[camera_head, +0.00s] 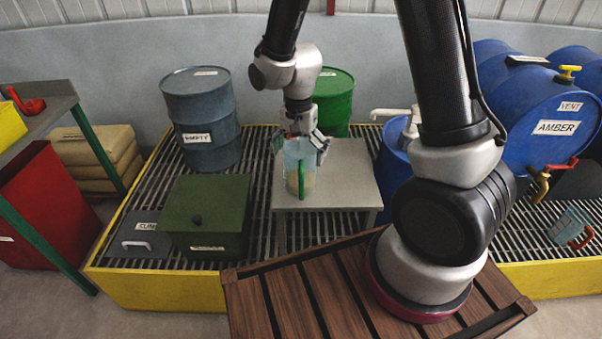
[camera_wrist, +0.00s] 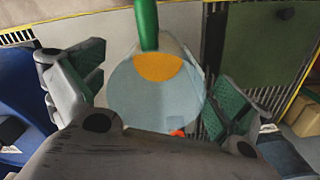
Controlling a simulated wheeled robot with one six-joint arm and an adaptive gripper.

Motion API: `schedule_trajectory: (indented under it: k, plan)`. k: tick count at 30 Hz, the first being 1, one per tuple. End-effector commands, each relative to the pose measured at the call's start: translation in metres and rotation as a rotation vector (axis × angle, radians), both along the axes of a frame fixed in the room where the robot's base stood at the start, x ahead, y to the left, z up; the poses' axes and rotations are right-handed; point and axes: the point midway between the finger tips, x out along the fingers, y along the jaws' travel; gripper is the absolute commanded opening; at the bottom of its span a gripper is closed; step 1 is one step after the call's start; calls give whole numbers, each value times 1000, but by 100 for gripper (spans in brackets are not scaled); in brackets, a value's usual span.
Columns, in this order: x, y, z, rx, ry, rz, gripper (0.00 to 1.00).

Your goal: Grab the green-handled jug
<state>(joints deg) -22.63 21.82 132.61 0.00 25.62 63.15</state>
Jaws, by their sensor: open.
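The green-handled jug (camera_head: 293,158) is a clear, pale blue jug standing on the small grey table (camera_head: 344,182) in the head view. Its green handle (camera_head: 301,180) faces the camera. My gripper (camera_head: 305,143) is directly at the jug, behind and above it in this view. In the wrist view the jug (camera_wrist: 160,95) lies between my two open fingers (camera_wrist: 157,98), with visible room at the fingertips. An amber-yellow patch shows inside it near the handle (camera_wrist: 147,25). I cannot tell whether either finger touches the jug.
A dark green box (camera_head: 205,215) and a grey sump lid (camera_head: 146,235) lie left of the table. A grey drum (camera_head: 203,115) and a green drum (camera_head: 335,100) stand behind. Blue drums (camera_head: 545,110) and a red-handled jug (camera_head: 570,228) are at right. A wooden platform (camera_head: 300,295) is in front.

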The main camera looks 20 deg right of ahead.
Motion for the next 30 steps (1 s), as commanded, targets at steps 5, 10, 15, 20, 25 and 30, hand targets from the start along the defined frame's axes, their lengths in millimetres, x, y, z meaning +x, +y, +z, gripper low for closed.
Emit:
schedule_trajectory:
  k: [5, 10, 15, 20, 25, 30]
  plan:
    - [0, 0, 0, 1, -1, 0, 96]
    - [0, 0, 0, 1, -1, 0, 65]
    - [0, 0, 1, 1, -1, 0, 34]
    - [0, 0, 1, 0, -1, 0, 30]
    - [1, 0, 8, 2, -4, 0, 30]
    - [2, 1, 40, 3, -8, 0, 30]
